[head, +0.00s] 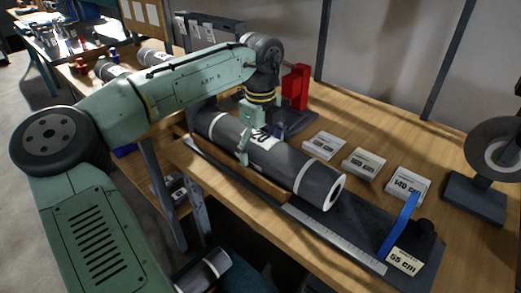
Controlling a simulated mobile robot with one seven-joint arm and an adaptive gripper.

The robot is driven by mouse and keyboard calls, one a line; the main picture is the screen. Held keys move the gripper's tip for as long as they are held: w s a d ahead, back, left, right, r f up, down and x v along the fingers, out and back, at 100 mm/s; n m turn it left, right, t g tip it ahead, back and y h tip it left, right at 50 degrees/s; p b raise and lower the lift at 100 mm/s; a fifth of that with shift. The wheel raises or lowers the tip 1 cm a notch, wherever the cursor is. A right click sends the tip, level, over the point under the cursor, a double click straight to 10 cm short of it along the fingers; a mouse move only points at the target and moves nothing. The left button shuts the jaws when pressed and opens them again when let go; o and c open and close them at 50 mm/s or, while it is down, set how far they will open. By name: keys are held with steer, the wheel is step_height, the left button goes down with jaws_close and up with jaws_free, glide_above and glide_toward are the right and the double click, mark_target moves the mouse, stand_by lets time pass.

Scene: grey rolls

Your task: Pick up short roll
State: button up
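A dark grey roll (303,166) with white bands and a partly covered white label lies on the wooden table in the middle of the head view. Its white-rimmed open end faces the lower right. My gripper (257,139) points down over the roll's middle. One pale green finger shows against the roll's near side; the far finger is mostly hidden. I cannot tell whether the fingers press on the roll. Other grey rolls are a lower one (204,270) below the table edge and two (113,71) (153,56) at the back left. I cannot tell which is called short.
A measuring rail (331,238) with a blue upright (399,226) and a "55 cm" block (405,261) runs along the front edge. Labelled cards (363,163), including "140 cm", lie behind it. A red block (295,87) and a round-headed stand (476,197) also stand on the table.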

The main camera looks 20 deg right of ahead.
steer(key=c, duration=1.3)
steer(key=shift+c, duration=0.2)
steer(key=shift+r, duration=0.15)
